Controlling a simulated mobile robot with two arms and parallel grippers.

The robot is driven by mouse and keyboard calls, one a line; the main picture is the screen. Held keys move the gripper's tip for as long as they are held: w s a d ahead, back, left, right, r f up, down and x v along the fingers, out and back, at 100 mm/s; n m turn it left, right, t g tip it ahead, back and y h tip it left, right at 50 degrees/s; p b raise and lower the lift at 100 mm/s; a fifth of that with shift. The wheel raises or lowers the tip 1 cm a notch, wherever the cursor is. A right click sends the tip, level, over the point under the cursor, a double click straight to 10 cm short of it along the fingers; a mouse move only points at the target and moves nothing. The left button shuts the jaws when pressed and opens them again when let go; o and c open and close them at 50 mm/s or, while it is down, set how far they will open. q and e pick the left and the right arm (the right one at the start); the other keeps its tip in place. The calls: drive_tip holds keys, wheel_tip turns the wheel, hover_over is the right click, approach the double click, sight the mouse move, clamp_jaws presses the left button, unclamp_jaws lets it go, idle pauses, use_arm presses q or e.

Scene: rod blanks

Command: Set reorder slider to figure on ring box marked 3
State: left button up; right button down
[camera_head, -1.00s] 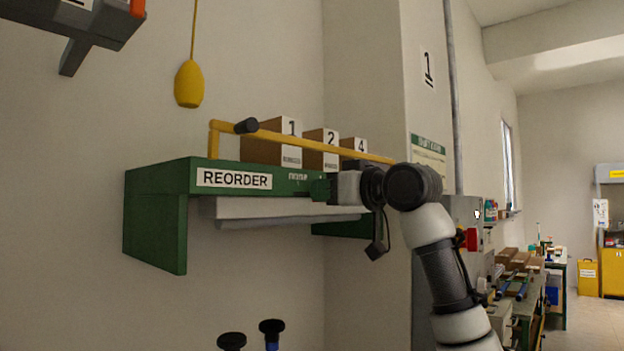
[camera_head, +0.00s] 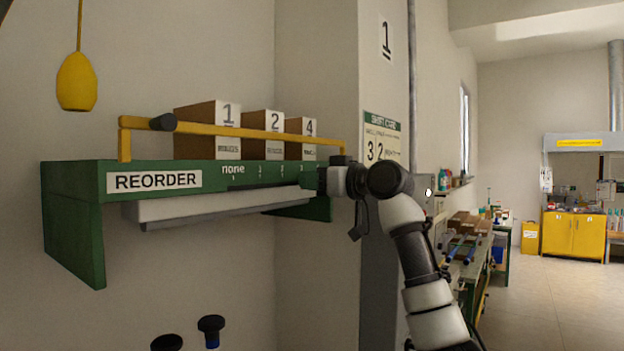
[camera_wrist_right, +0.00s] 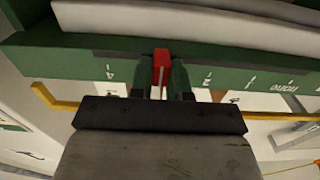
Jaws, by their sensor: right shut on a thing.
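The green reorder shelf (camera_head: 72,215) carries a scale that starts at "none" and runs right in the head view. My right gripper (camera_head: 322,181) is at the right part of its front edge. In the right wrist view, my right gripper (camera_wrist_right: 161,88) is shut on the red slider (camera_wrist_right: 161,68). The slider stands about midway between the marks 2 and 4; the mark there is hidden behind the fingers. My left gripper is out of view.
A yellow rail (camera_head: 220,130) runs above the shelf front. A yellow weight (camera_head: 76,82) hangs at the left. A workbench (camera_head: 470,260) and yellow cabinet (camera_head: 571,233) stand further right.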

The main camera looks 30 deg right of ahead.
drive_tip(key=c, duration=1.1)
unclamp_jaws()
drive_tip(key=b+v, duration=0.4)
drive_tip(key=v, duration=0.7)
drive_tip(key=shift+a, duration=0.1)
